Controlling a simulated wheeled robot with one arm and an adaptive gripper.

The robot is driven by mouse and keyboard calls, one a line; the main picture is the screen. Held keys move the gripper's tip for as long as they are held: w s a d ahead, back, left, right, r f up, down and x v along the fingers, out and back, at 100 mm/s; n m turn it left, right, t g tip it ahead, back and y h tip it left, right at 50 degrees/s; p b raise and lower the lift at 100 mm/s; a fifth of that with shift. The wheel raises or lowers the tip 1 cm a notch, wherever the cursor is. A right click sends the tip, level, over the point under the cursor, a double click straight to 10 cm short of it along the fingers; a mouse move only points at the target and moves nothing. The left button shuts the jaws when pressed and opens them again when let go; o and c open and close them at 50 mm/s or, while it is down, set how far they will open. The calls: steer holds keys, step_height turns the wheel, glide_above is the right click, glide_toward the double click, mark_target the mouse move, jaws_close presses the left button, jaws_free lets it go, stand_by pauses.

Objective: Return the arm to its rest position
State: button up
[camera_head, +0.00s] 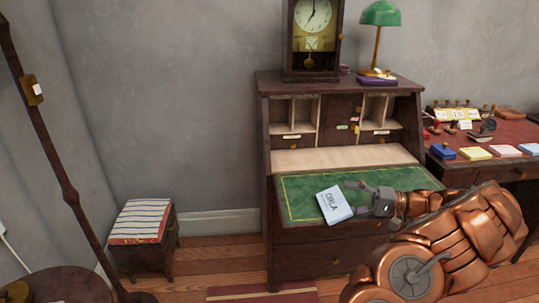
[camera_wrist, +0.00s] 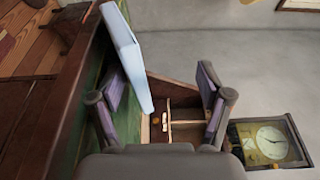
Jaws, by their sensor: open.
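My gripper (camera_head: 364,199) is over the green writing surface of the desk (camera_head: 300,195), pointing left. In the wrist view its two fingers (camera_wrist: 160,100) are spread wide apart, with nothing clamped between them. A pale blue booklet or card (camera_head: 333,206) marked "ORLA" is at the writing surface's front edge, just left of the fingertips. In the wrist view the booklet (camera_wrist: 128,52) shows beside and beyond the left finger; I cannot tell whether they touch. My copper-coloured arm reaches in from the lower right, bent and stretched toward the desk.
A clock (camera_head: 312,35) and a green lamp (camera_head: 380,30) stand on the desk. A side table (camera_head: 475,137) at the right holds coloured boxes and small items. A striped-top stool (camera_head: 140,222) stands left. Floor between stool and desk is open.

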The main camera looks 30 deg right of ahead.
steer(key=shift+f, duration=0.1)
step_height(320, 180, up, 6)
steer(key=p, duration=0.6)
steer(key=a+r+n+g, duration=0.1)
steer(key=a+n+g, duration=0.15)
steer(key=a, duration=0.55)
steer(key=w+a+r+n+g, duration=0.15)
steer(key=a+g, duration=0.25)
steer(key=a, duration=0.4)
steer(key=a+r+n+g, duration=0.1)
steer(key=a+g, duration=0.3)
steer(key=a, duration=0.5)
steer(key=s+a+f+n+g+h, duration=0.1)
steer(key=s+a+f+g+h, duration=0.1)
steer(key=s+a+h, duration=0.35)
steer(key=s+a+f+n+g+h, duration=0.25)
steer(key=s+a, duration=0.35)
steer(key=s, duration=0.4)
steer(key=s+d+f+h, duration=0.2)
steer(key=s+d+h, duration=0.3)
steer(key=s, duration=0.4)
step_height(320, 180, up, 17)
steer(key=w+t+h+p, duration=0.1)
steer(key=p, duration=1.4)
steer(key=shift+w+a+r+m+t, duration=0.2)
steer(key=shift+w+a+m+t, duration=0.15)
steer(key=shift+a+t, duration=0.1)
